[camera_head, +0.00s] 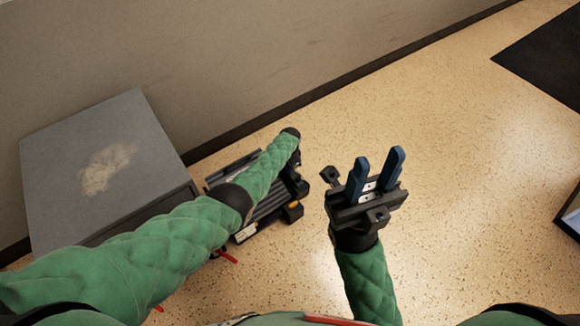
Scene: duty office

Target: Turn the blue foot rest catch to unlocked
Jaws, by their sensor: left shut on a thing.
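The foot rest (268,206) is a dark, ribbed device on the floor beside the grey cabinet, partly covered by my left forearm. My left gripper (294,170) is at its far right end, mostly hidden beneath my black wrist. It is shut on a part there, apparently the catch. The catch itself and its position cannot be made out. My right gripper (380,157) is to the right of the foot rest, above the floor. Its two blue fingers stand apart, open and empty.
A grey cabinet (60,150) with a pale smudge on top stands at the left by the wall (230,60). A black mat (545,60) lies at the upper right. A dark-edged object (568,215) is at the right edge. The floor between is clear.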

